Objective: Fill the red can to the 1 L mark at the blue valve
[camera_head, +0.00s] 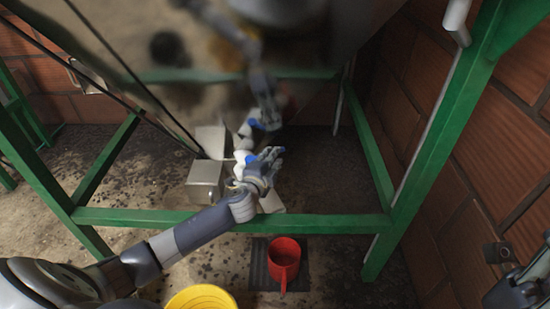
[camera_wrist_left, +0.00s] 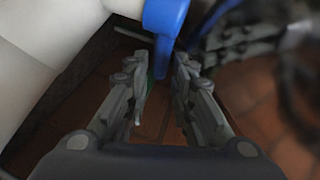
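The red can (camera_head: 284,262) stands upright on a dark square mat (camera_head: 258,272) on the floor, in front of the green frame's lower bar. Its fill level cannot be made out. My left gripper (camera_head: 272,160) reaches over that bar to the blue valve (camera_head: 251,157). In the left wrist view the valve's blue handle (camera_wrist_left: 165,35) hangs at the fingertips of my left gripper (camera_wrist_left: 162,65). The fingers are apart, with the handle's lower end between or just beyond them; contact is unclear. My right gripper (camera_head: 515,290) is at the lower right edge, partly cut off.
The green frame (camera_head: 230,222) surrounds the valve area. A shiny metal panel (camera_head: 190,60) above mirrors my arm. A pale metal box (camera_head: 204,182) stands left of the valve. A yellow bucket (camera_head: 201,298) is at the bottom edge. A brick wall (camera_head: 490,180) closes the right side.

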